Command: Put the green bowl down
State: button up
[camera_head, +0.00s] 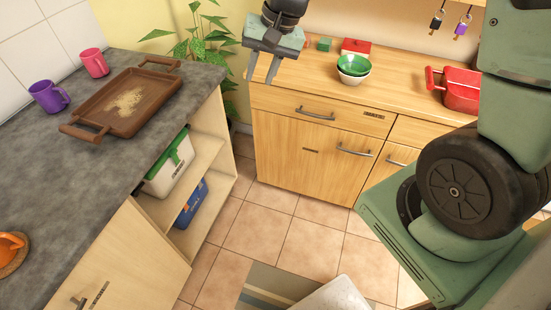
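The green bowl (352,63) sits in a white bowl (353,78) on the wooden counter. Both bowls look upright. My gripper (261,79) hangs at the top middle, pointing down, left of the bowls and apart from them. Its two fingers are spread, with nothing visible between them. It appears over or just in front of the wooden counter's left end; its exact height I cannot tell.
The wooden counter (410,87) carries a red box (355,46), a small green block (324,44) and a red pot (461,90). A grey counter (190,98) at left holds a brown tray (150,105) and mugs. Tiled floor (262,232) lies between them.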

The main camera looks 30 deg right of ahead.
jog(key=s+a+n, duration=0.3)
jog(key=s+n, duration=0.1)
jog(key=s, duration=0.4)
jog(key=s+a+r+n+g+h, duration=0.1)
jog(key=s+a+n, duration=0.3)
jog(key=s, duration=0.4)
jog(key=s+a+n+g+h, duration=0.1)
jog(key=s+a+n, duration=0.2)
jog(key=s, duration=0.5)
jog(key=shift+s+a+r+n, duration=0.2)
jog(key=shift+a+r+n, duration=0.15)
jog(key=shift+n, duration=0.55)
